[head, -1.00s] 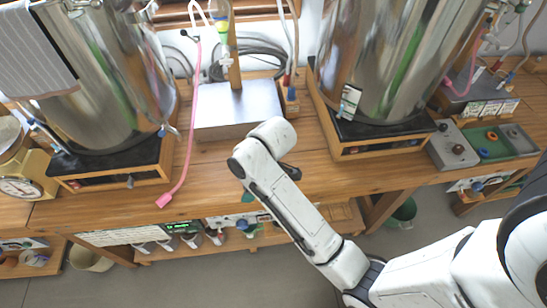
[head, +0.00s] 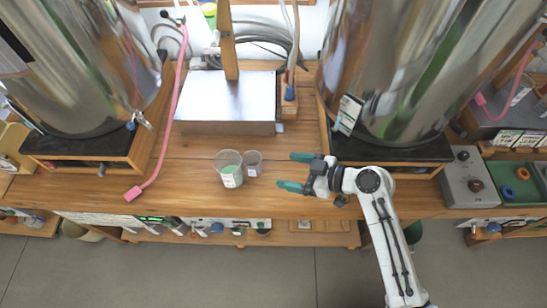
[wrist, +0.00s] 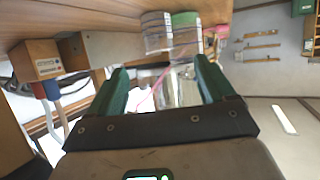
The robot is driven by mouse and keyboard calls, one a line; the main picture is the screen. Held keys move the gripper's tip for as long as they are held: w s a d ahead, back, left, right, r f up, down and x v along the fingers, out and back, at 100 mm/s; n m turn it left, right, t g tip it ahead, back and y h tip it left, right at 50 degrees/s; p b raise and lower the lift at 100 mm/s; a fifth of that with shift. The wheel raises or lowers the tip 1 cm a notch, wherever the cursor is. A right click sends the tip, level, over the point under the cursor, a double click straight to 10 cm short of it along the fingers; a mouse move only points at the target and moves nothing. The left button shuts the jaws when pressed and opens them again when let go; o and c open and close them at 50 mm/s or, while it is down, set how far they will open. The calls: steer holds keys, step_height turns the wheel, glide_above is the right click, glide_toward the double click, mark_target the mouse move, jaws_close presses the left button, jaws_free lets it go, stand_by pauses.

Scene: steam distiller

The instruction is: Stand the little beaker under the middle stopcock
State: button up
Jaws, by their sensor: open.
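The little beaker (head: 253,162) stands upright on the wooden bench, close beside a larger beaker (head: 229,170) with green contents. In the wrist view the little beaker (wrist: 156,31) appears above the fingers, left of the larger one (wrist: 187,32). My gripper (head: 291,172) is open and empty, to the right of the little beaker, with its green fingers pointing at it and a gap between. The open fingers also show in the wrist view (wrist: 160,72). A small tap (head: 132,125) shows at the left steel vessel; I cannot tell which stopcock is the middle one.
A metal box (head: 228,100) with a wooden post stands behind the beakers. Steel vessels (head: 85,65) and (head: 400,70) flank it on dark-topped stands. A pink hose (head: 165,130) hangs onto the bench at left. A grey control box (head: 467,178) stands at right.

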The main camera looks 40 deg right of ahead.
mark_target(260, 163)
steer(key=shift+w+d, duration=0.1)
steer(key=shift+w, duration=0.05)
steer(key=p+x, duration=0.1)
steer(key=x, duration=0.2)
steer(key=shift+w+f, duration=0.1)
steer(key=shift+w, duration=0.2)
steer(key=shift+p+x, duration=0.95)
steer(key=shift+x, duration=2.4)
steer(key=c, duration=1.2)
